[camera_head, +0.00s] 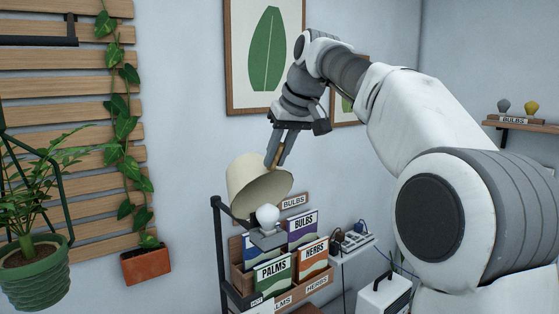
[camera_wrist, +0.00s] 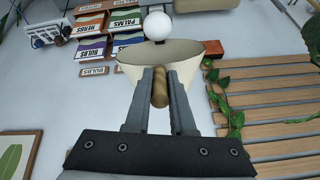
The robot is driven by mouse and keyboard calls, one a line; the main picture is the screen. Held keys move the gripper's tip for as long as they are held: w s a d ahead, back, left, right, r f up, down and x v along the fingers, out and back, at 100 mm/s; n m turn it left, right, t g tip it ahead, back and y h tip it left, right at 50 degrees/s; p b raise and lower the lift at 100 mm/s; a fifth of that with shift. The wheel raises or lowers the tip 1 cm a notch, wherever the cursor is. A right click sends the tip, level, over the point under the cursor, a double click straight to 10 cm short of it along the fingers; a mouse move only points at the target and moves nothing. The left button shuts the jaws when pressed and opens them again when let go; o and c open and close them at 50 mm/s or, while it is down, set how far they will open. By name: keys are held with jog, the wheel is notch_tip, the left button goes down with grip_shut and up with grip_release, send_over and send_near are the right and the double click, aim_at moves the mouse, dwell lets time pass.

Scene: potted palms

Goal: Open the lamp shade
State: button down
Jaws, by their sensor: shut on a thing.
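The cream lamp shade (camera_head: 250,182) is tilted up on its side above the white bulb (camera_head: 268,215), with its open underside facing the bulb. My gripper (camera_head: 275,158) reaches down from above and is shut on a small wooden handle at the shade's rim. In the wrist view my gripper (camera_wrist: 160,82) has the brown handle (camera_wrist: 160,90) between its two fingers. The shade (camera_wrist: 196,50) lies just beyond the fingertips there, and the bulb (camera_wrist: 158,26) shows past it. The lamp's grey base (camera_head: 268,238) sits below the bulb.
A rack of seed packets (camera_head: 273,270) stands under and around the lamp. A green potted palm (camera_head: 35,265) is at left, and a trailing plant in a terracotta pot (camera_head: 146,264) hangs by the slatted wall panel (camera_head: 65,87). A small shelf with sockets (camera_head: 352,240) is at right.

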jog(key=shift+w+a+r+g, duration=0.25)
jog(key=shift+w+a+g, duration=0.05)
jog(key=shift+w, duration=0.2)
dwell(0.5)
jog(key=c, duration=0.8)
grip_release()
jog(key=shift+a, duration=0.1)
jog(key=shift+o, duration=0.2)
jog(key=shift+r, duration=0.1)
jog(key=shift+r, duration=0.15)
